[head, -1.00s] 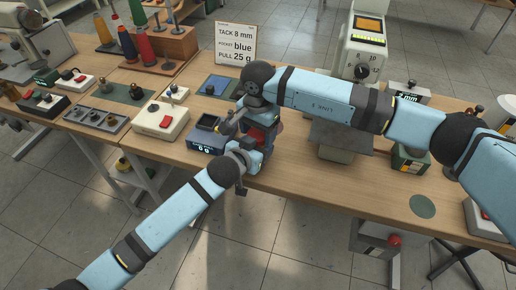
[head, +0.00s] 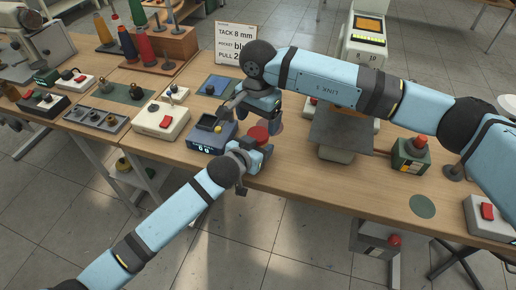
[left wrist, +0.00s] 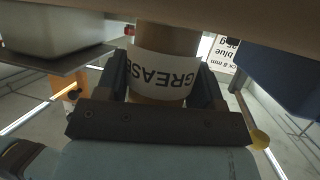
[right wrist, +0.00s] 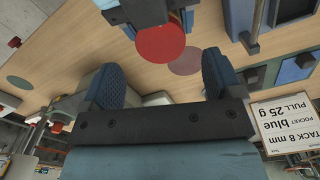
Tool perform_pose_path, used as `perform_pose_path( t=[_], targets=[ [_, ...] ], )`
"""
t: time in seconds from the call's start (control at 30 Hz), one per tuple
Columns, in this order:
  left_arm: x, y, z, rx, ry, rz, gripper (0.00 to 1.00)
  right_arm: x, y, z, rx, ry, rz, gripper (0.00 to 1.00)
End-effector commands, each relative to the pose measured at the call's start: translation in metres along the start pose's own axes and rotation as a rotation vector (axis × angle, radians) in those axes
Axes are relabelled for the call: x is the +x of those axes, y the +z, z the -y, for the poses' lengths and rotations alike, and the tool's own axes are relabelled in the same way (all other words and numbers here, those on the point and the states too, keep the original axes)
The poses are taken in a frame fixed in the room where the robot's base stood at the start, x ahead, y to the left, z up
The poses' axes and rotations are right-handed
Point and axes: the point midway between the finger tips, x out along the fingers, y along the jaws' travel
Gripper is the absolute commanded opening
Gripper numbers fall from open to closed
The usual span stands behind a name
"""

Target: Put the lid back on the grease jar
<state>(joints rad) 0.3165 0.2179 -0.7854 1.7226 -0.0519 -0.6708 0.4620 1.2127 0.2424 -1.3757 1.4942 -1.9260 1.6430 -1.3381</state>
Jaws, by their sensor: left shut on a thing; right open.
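The grease jar (left wrist: 165,72), tan with a white label reading GREASE, stands between the fingers of my left gripper (left wrist: 161,80). In the head view my left gripper (head: 258,152) is shut on it at the table's front. The red lid (head: 258,135) shows as a round disc at the jar's top and appears seated on it; the rim contact is not clear. It also shows in the right wrist view (right wrist: 160,42). My right gripper (head: 264,113) is open and empty just above and behind the lid; its spread fingers show in the right wrist view (right wrist: 162,76).
A mauve disc (right wrist: 186,62) lies on the table beside the lid. A sign (head: 235,40) stands behind. Bare tabletop (head: 300,165) lies to the right.

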Motion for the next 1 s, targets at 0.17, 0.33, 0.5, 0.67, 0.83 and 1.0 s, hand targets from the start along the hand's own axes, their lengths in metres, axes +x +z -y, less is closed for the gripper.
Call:
perform_pose_path(
  t=[0.17, 0.33, 0.5, 0.67, 0.83, 1.0],
  targets=[
    [0.000, 0.000, 0.000, 0.000, 0.000, 0.001, 0.00, -0.011, 0.000, 0.001, -0.076, -0.003, -0.001, 0.81],
    [0.000, 0.000, 0.000, 0.000, 0.000, 0.001, 0.00, -0.030, 0.000, 0.001, -0.239, -0.002, -0.001, 0.81],
    [0.000, 0.000, 0.000, 0.000, 0.000, 0.001, 0.00, -0.035, 0.000, 0.000, -0.288, -0.001, 0.000, 0.81],
    [0.000, 0.000, 0.000, 0.000, 0.000, 0.001, 0.00, -0.035, 0.000, 0.000, -0.287, -0.001, 0.000, 0.81],
    [0.000, 0.000, 0.000, 0.000, 0.000, 0.001, 0.00, -0.028, 0.000, 0.000, -0.285, 0.000, 0.001, 0.81],
    [0.000, 0.000, 0.000, 0.000, 0.000, 0.001, 0.00, -0.004, 0.001, 0.000, -0.285, 0.002, 0.002, 0.81]
  ],
)
